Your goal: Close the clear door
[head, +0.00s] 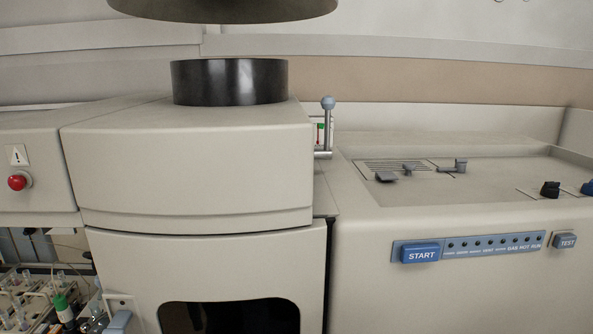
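The spectrometer's lower front panel (205,268) has a dark glossy window (230,316), cut off by the bottom edge of the head view. A pale grey-blue handle-like part (118,321) sits at its lower left, partly cut off. I cannot make out a clear door for certain, nor whether one stands open or shut. Neither of my grippers is in view.
A sample area with vials (28,298) and a green-capped bottle (62,308) lies at lower left. A red button (18,181) is on the left unit. START (421,253) and TEST (565,240) buttons are at right.

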